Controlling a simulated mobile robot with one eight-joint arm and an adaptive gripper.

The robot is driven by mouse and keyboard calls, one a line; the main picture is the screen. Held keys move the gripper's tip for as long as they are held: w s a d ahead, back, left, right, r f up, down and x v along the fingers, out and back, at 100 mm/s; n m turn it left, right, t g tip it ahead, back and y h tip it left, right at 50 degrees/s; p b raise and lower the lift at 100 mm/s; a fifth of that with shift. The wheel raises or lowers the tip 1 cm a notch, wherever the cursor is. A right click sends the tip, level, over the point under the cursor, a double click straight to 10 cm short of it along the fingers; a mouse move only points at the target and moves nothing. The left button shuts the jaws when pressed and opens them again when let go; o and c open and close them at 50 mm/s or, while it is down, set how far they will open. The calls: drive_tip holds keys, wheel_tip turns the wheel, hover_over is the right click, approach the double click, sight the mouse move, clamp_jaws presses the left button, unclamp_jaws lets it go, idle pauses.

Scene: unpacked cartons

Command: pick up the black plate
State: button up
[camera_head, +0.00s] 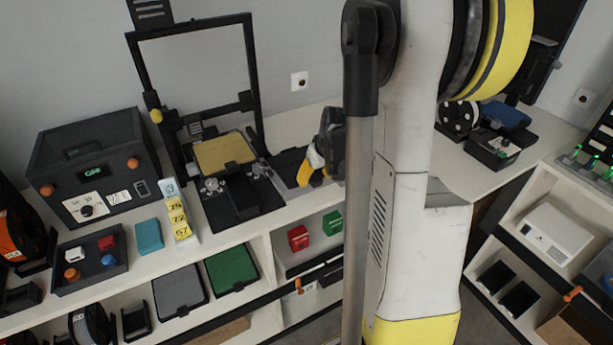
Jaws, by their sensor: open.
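A flat black plate (285,162) lies on the white counter, just right of the frame-shaped printer. Its right part is hidden behind my gripper. My gripper (314,172), dark with yellow and white parts, is over the right part of the plate, close to it in the picture. It is open and I see nothing held in it. I cannot tell whether it touches the plate. My own arm covers the area right of it.
The printer (250,97) with a yellow bed (224,153) stands to the left. Further left are a black box with a display (92,165) and a dark tray (90,262) of small parts. Red (298,238) and green (332,222) boxes sit on the shelf below.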

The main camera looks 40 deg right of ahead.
drive_tip(key=shift+w+f, duration=0.15)
drive_tip(key=shift+f, duration=0.25)
drive_tip(key=shift+r, duration=0.1)
clamp_jaws()
drive_tip(key=shift+r, duration=0.1)
drive_tip(key=r, duration=0.1)
drive_tip(key=r+p, duration=0.1)
drive_tip(key=r, duration=0.1)
drive_tip(key=r+p, duration=0.1)
drive_tip(key=shift+s+d+r, duration=0.25)
drive_tip(key=shift+r, duration=0.05)
drive_tip(key=s+d+r+p, duration=0.3)
drive_tip(key=s+d+r, duration=0.3)
drive_tip(key=s+d, duration=0.1)
drive_tip(key=shift+s+d, duration=0.35)
drive_tip(key=shift+d, duration=0.15)
drive_tip(key=shift+r, duration=0.1)
